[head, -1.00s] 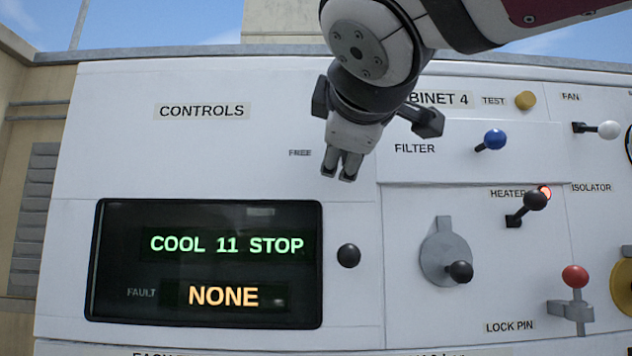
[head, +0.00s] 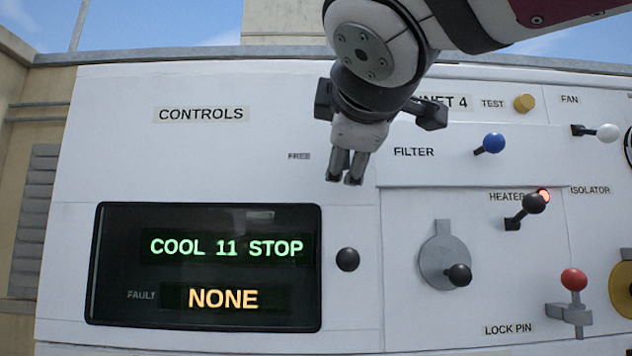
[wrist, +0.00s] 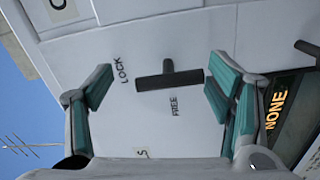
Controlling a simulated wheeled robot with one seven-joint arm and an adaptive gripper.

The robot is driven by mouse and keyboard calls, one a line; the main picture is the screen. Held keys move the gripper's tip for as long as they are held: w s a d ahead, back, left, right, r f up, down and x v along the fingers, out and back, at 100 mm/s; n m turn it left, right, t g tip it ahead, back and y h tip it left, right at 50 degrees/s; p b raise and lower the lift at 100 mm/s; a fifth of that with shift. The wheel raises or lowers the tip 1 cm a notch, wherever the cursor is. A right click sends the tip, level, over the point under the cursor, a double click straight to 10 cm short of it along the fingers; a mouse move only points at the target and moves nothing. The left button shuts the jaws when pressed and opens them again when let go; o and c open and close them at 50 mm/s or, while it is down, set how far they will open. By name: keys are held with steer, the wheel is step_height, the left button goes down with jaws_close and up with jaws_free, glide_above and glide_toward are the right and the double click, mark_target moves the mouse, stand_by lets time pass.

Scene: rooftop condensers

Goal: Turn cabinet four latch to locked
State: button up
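The latch (wrist: 168,81) is a dark T-shaped handle on the white panel in the wrist view. A LOCK label (wrist: 122,70) lies to its left and a FREE label (wrist: 174,105) just below it. In the head view my gripper (head: 344,180) hides the latch, and only the FREE label (head: 299,156) shows beside it. In the wrist view my gripper (wrist: 158,80) is open, with its teal-padded fingers wide apart on either side of the latch. Nothing is held; I cannot tell how far the fingertips are from the panel.
A display (head: 205,265) is below left, with a black knob (head: 347,259) beside it. A grey rotary handle (head: 440,258), heater lever (head: 533,204), blue filter knob (head: 494,143) and red lock pin (head: 574,279) are to the right.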

steer(key=shift+a+f, duration=0.15)
steer(key=s, duration=1.2)
stand_by(0.5)
steer(key=w+d+f+m+g+h+p, duration=0.1)
steer(key=d+f+m+g+p, duration=0.15)
steer(key=d+f, duration=0.45)
steer(key=w+d+f+m+g+h+p, duration=0.1)
steer(key=d+f+m+g, duration=0.25)
steer(key=f, duration=0.85)
steer(key=s+d+f+m+g+y+p, duration=0.1)
steer(key=s+f+m+g, duration=0.3)
steer(key=f, duration=0.6)
steer(key=s+d+f+m+g+y+p, duration=0.1)
steer(key=s+d+f+m+g, duration=0.2)
steer(key=f, duration=0.8)
steer(key=s+m, duration=0.2)
steer(key=s, duration=0.2)
steer(key=shift+s+m+g+p, duration=0.25)
steer(key=shift+m+g+p, duration=0.15)
steer(key=shift+f, duration=0.1)
